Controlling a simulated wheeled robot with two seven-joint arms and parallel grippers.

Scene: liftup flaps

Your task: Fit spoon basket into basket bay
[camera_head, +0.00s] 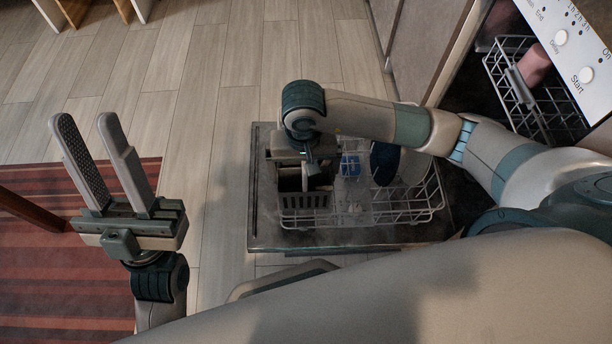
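The spoon basket (303,203) is a dark, slotted box at the front left of the lower dishwasher rack (395,216). It looks upright, but my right gripper partly covers its top. I cannot tell whether it sits fully in the basket bay, which is not clearly visible. My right gripper (312,172) points down over the basket, with its fingers at or inside the basket's top. Its fingertips are partly hidden, so its grip is unclear. My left gripper (87,118) is open and empty, fingers pointing up, well left of the dishwasher door.
The open dishwasher door (264,225) lies flat beneath the rack. A blue item (350,166) and a dark blue dish (384,163) are in the rack. An upper rack (513,82) holds a pink cup (534,65). A striped rug (60,270) lies left; the floor between is clear.

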